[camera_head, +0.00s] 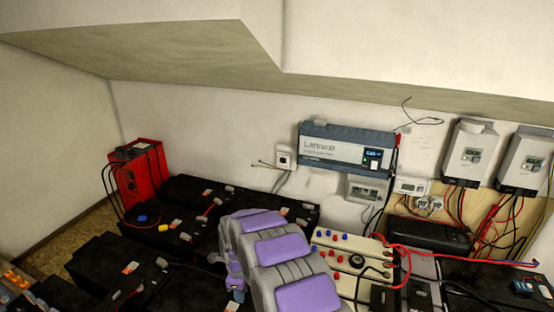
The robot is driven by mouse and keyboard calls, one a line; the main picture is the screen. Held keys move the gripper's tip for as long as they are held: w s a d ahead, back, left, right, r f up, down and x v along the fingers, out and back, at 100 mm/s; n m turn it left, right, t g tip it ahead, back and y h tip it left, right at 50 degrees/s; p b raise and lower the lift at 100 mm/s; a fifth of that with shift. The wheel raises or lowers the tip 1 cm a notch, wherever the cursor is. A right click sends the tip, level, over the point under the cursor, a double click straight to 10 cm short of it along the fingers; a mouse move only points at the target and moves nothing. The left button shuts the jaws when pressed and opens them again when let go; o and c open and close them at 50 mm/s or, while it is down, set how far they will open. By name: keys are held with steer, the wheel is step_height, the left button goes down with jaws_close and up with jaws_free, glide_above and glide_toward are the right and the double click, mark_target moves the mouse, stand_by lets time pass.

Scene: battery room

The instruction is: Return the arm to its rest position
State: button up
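My arm (275,250), grey with purple panels, rises from the bottom edge at the middle of the head camera view. It is in front of the black batteries and beside the cream terminal panel. No gripper fingers can be made out. I cannot tell whether the arm touches anything.
Black batteries (188,232) with cables fill the lower left and centre. A red unit (138,172) stands at the back left. A cream panel (345,262) with knobs and red cables lies right of my arm. A grey inverter (345,145) and two controllers (468,150) hang on the wall.

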steer(key=s+d+r+n+b, duration=0.2)
steer(key=s+d+r+n, duration=0.7)
steer(key=s+d+r, duration=0.5)
steer(key=s+d+r+n+g+b, duration=0.1)
steer(key=s+d+n, duration=0.4)
steer(key=s, duration=0.8)
steer(key=s+d+r+n+b, duration=0.1)
steer(key=s+d+n, duration=0.4)
steer(key=s, duration=0.8)
steer(key=d+r, duration=0.1)
steer(key=d, duration=0.1)
steer(key=shift+d+r+n+g, duration=0.3)
steer(key=shift+r+n+g, duration=0.05)
steer(key=shift+n+g, duration=0.05)
